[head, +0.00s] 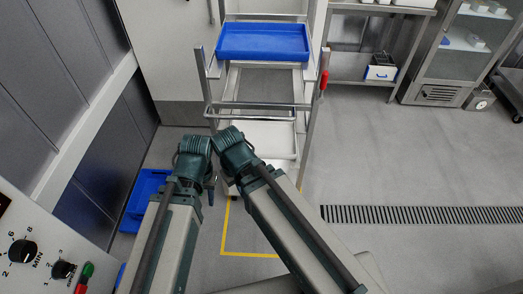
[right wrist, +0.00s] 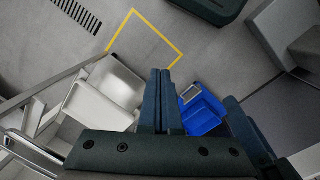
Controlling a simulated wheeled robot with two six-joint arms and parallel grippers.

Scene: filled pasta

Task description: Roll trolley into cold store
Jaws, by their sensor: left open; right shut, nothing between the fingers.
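The trolley (head: 299,125) is a tall metal rack with a blue tray (head: 262,55) on its upper level and pale shelves below. It stands upright ahead of my arms. Its white shelves also show at the left of the right wrist view (right wrist: 108,92). My left gripper (head: 211,190) is open and small in the picture, near the trolley's lower front; I cannot tell whether it touches. My right gripper (right wrist: 160,75) is shut and empty, above the floor beside the trolley; the arm mostly hides it in the head view. A white panel (head: 165,50) with a handle stands behind the trolley.
A yellow floor outline (head: 224,235) lies at the trolley's foot. Blue crates (head: 143,198) sit on the floor at left, by a grey wall. A control panel (head: 35,245) is at lower left. The floor at right is clear, with a drain grate (head: 420,215).

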